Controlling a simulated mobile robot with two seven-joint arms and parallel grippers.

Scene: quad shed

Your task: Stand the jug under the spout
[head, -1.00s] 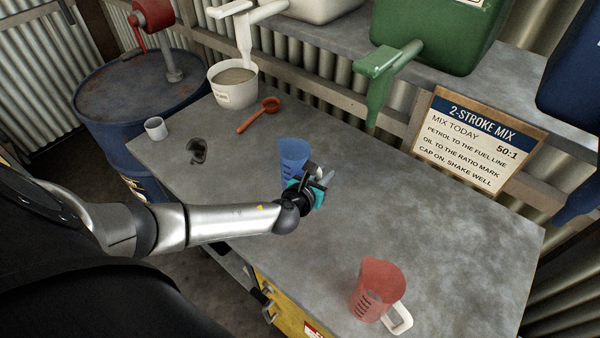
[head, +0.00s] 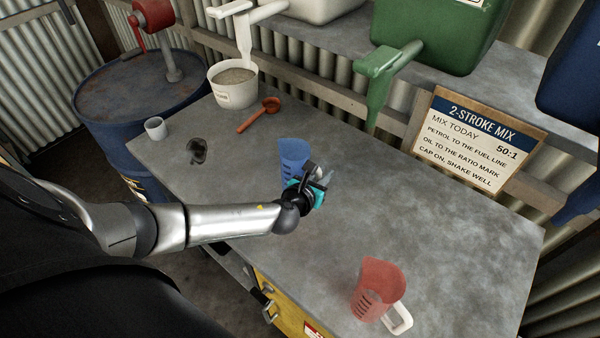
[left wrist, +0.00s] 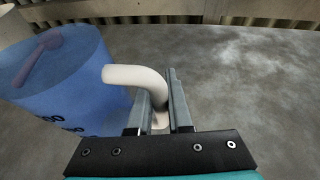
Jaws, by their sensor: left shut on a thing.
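A blue translucent jug (head: 293,156) stands upright on the bench, partly hidden behind my left gripper (head: 322,178) in the head view. In the left wrist view the jug (left wrist: 65,85) is at the left and its white handle (left wrist: 140,78) runs between my fingers. My left gripper (left wrist: 160,105) is shut on the handle. A green spout (head: 380,85) hangs from a green container, behind and right of the blue jug. A white spout (head: 244,38) hangs over a bucket at the back left. A red jug (head: 377,287) with a white handle stands at the front right.
A sign (head: 474,138) stands at the back right. The bench's middle right is clear.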

